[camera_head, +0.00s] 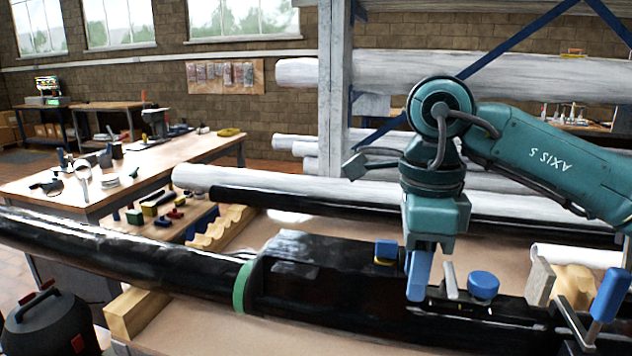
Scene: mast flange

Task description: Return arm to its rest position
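My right arm, teal and marked "AXIS 5", comes in from the right, and its gripper (432,244) points down over the black mast. A blue upright handle (418,278) is directly under the gripper's left side. A grey metal prong (451,282) stands beside it. I cannot tell whether the jaws hold the handle, only touch it, or are apart from it. The black mast (120,255) lies across the front, with a green band (242,286) and a thicker black block (325,265) on it. My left gripper is not in view.
A blue round knob (483,285) sits right of the gripper. A clamp with a blue handle (610,295) stands at the right edge. Wooden cradle blocks (136,312) support the mast. A grey post (335,90) and pipe rack (520,75) stand behind. A workbench (150,160) is at left.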

